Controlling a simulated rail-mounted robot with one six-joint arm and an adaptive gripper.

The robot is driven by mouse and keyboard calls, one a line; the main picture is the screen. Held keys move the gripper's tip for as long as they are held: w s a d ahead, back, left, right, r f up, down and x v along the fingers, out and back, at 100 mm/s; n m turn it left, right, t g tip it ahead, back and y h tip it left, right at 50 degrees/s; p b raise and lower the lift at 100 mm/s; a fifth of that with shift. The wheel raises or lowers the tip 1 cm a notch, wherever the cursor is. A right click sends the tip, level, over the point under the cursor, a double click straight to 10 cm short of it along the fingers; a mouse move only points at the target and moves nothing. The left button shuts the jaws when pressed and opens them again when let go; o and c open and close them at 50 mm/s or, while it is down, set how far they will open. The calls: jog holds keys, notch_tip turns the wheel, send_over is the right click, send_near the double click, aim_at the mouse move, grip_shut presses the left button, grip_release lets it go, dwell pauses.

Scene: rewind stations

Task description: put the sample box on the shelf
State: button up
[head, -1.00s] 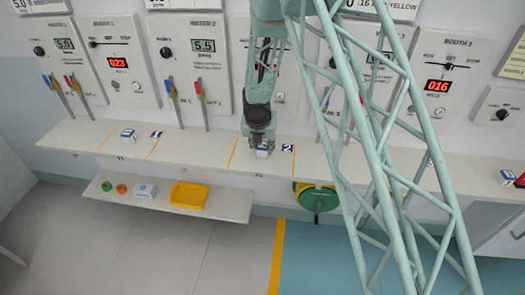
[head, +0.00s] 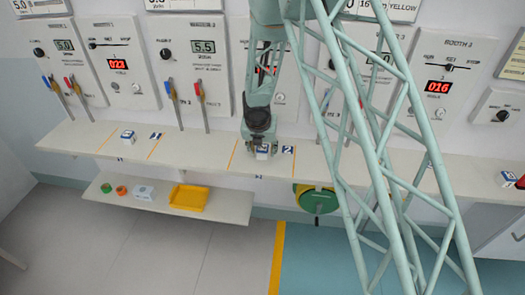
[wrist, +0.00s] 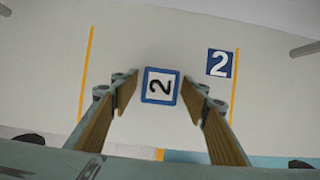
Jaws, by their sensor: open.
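In the wrist view my gripper (wrist: 163,97) is open. The box appears between its fingertips, with a gap on each side; I cannot tell how far above the ledge the fingertips are. A lower shelf (head: 228,208) hangs below the ledge to the left.
The lower shelf bears a yellow tray (head: 188,197), a white box (head: 143,192), and green and orange rolls. Other small boxes stand on the ledge at left (head: 127,136) and far right (head: 509,178). Upright levers stand behind the ledge. A green reel (head: 317,199) hangs below it.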

jog(key=shift+r, duration=0.2)
jog(key=p+v, duration=0.4)
jog(key=v, duration=0.8)
jog(key=shift+p, duration=0.3)
jog(key=shift+d, duration=0.1)
dwell(0.6)
